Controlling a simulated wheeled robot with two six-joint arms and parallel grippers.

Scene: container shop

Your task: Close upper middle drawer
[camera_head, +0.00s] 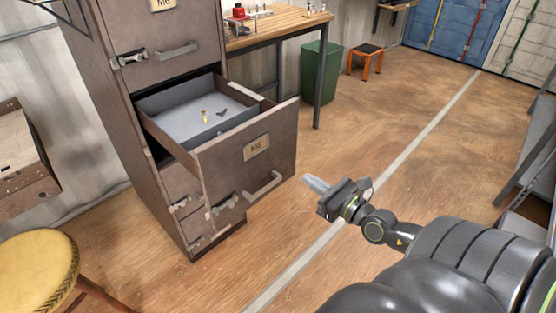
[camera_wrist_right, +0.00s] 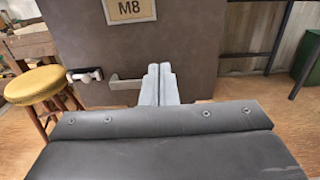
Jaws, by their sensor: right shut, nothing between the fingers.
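A tall brown-grey filing cabinet (camera_head: 105,75) stands at left in the head view. One of its drawers (camera_head: 280,140), below a closed upper one (camera_head: 185,70), is pulled far out, with a few small items lying inside. Its front has a label and a bar handle (camera_head: 264,187). In the right wrist view the drawer front (camera_wrist_right: 205,45) fills the upper middle, with its label reading M8 and its handle (camera_wrist_right: 127,83) left of the fingers. My right gripper (camera_head: 315,184) is shut and empty, in front of the drawer, apart from it in the head view. My left gripper is not in view.
A yellow-topped stool (camera_head: 40,268) stands front left; it also shows in the right wrist view (camera_wrist_right: 35,84). A wooden workbench (camera_head: 275,25), green bin (camera_head: 320,75) and orange stool (camera_head: 366,62) are behind. Floor right of the drawer is clear.

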